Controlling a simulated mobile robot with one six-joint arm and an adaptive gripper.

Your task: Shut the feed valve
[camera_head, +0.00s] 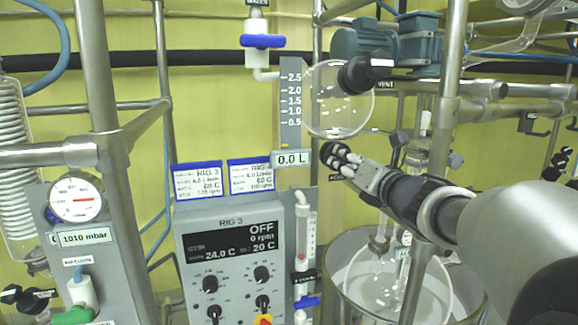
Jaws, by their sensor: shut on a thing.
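My gripper (338,157) reaches in from the right, just below the round glass feed vessel (325,117). Its black fingers are shut at the feed valve, right above a small dark label (335,178) that seems to begin with "FEED". The valve's handle is mostly hidden by the fingers, so I cannot tell its angle. A level scale (290,90) marked 0.5 to 2.5 stands left of the vessel. The display (292,160) under it reads 0.0 L.
A black vent knob (365,73) sits above the gripper. A blue-handled valve (262,41) is at top centre. The RIG 3 control box (232,255) reads OFF, 0 rpm. Metal posts (108,120) and the glass reactor (375,285) in its bath crowd the space.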

